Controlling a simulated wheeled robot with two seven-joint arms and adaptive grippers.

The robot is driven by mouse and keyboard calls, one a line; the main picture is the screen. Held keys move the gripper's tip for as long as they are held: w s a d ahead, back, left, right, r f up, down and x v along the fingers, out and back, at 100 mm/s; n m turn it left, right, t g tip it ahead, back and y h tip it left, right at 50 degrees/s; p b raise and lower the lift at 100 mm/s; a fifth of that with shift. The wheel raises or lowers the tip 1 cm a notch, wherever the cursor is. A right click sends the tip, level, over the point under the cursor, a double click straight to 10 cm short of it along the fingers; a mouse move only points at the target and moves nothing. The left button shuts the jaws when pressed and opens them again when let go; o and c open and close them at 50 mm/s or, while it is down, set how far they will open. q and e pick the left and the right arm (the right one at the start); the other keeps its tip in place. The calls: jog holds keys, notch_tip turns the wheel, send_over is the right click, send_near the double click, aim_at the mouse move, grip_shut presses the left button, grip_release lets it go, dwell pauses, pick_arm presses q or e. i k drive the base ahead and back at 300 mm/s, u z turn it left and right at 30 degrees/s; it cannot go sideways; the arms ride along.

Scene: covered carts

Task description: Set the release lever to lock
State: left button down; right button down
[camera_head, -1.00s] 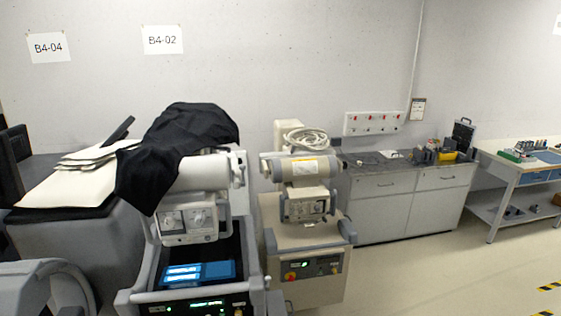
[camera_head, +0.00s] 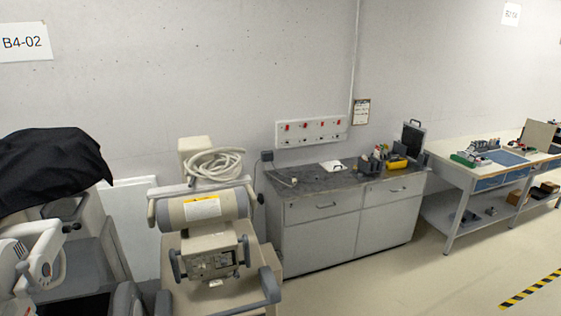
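No part that I can clearly tell as the release lever shows. A beige cart (camera_head: 207,262) stands left of centre, with a grey cylinder (camera_head: 203,209) bearing a yellow and white label, a coiled pale hose (camera_head: 214,163) on top and a small control panel (camera_head: 211,262) below. At the left edge is a second, white and grey cart (camera_head: 35,262), partly cut off, with a black cloth (camera_head: 50,168) above and behind it. Neither of my grippers is in view.
A grey cabinet (camera_head: 322,228) with tools on its dark top stands against the wall. A workbench (camera_head: 480,185) with blue drawers is at the right. The floor (camera_head: 400,285) in front of the cabinet is clear, with a yellow-black stripe (camera_head: 530,288) at right.

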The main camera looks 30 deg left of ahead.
aim_at(65, 229)
jog(key=i, duration=4.2)
jog(key=u, duration=4.6)
jog(key=i, duration=1)
